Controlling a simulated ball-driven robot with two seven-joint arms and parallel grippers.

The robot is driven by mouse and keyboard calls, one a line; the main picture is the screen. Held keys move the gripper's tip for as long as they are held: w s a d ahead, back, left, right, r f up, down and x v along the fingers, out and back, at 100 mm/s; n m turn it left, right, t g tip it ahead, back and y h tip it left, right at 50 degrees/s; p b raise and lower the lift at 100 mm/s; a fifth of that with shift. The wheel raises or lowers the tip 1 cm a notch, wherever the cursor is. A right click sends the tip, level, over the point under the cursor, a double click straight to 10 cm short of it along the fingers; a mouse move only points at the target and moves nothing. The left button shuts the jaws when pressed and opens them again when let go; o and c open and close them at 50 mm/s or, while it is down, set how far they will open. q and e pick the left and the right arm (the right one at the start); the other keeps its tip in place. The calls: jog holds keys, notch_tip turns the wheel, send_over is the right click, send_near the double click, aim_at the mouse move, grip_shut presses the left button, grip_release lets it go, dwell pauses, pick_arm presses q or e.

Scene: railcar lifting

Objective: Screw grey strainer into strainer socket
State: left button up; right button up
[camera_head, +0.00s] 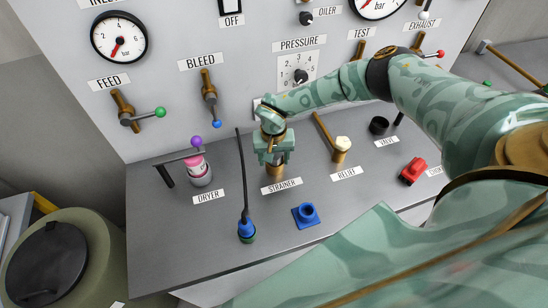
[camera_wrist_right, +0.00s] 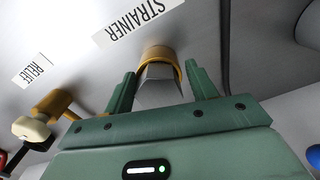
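The grey strainer (camera_wrist_right: 158,88) shows as a faceted grey piece between my right gripper's fingers in the right wrist view. Its far end sits at or in the brass strainer socket (camera_wrist_right: 160,54); how deep it is seated I cannot tell. In the head view the socket (camera_head: 275,171) stands upright behind the STRAINER label, and the gripper hides the strainer. My right gripper (camera_head: 274,158) is directly over the socket, pointing down. In the wrist view the right gripper (camera_wrist_right: 161,82) has its fingers apart on both sides of the strainer, with a gap visible on the right. My left gripper is not in view.
Left of the socket are a black rod with a blue end (camera_head: 246,229) and the pink-topped dryer (camera_head: 198,170). A blue block (camera_head: 306,215) lies in front. The relief fitting (camera_head: 341,150) and a red part (camera_head: 412,171) are to the right. The gauge panel rises behind.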

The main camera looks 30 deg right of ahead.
jog(key=shift+w+r, duration=0.15)
jog(key=shift+r, duration=0.05)
jog(key=c, duration=0.6)
jog(key=shift+w+r+m, duration=0.15)
jog(key=shift+m, duration=0.25)
jog(key=shift+o, duration=0.4)
jog(key=m+p, duration=0.1)
jog(key=m, duration=0.1)
jog(key=shift+m+p, duration=0.3)
jog(key=shift+m, duration=0.1)
jog(key=m+p, duration=0.2)
jog(key=m, duration=0.3)
jog(key=shift+a+m, duration=0.15)
jog(key=shift+m, duration=0.15)
jog(key=m+p, duration=0.1)
jog(key=m, duration=0.3)
jog(key=shift+a, duration=0.1)
jog(key=shift+f+m+p, duration=0.2)
jog(key=shift+m+p, duration=0.15)
jog(key=shift+m, duration=0.55)
jog(key=shift+c, duration=0.2)
jog(key=o, duration=1.1)
jog(key=shift+d, duration=0.25)
jog(key=shift+c, duration=0.2)
jog(key=shift+s, duration=0.2)
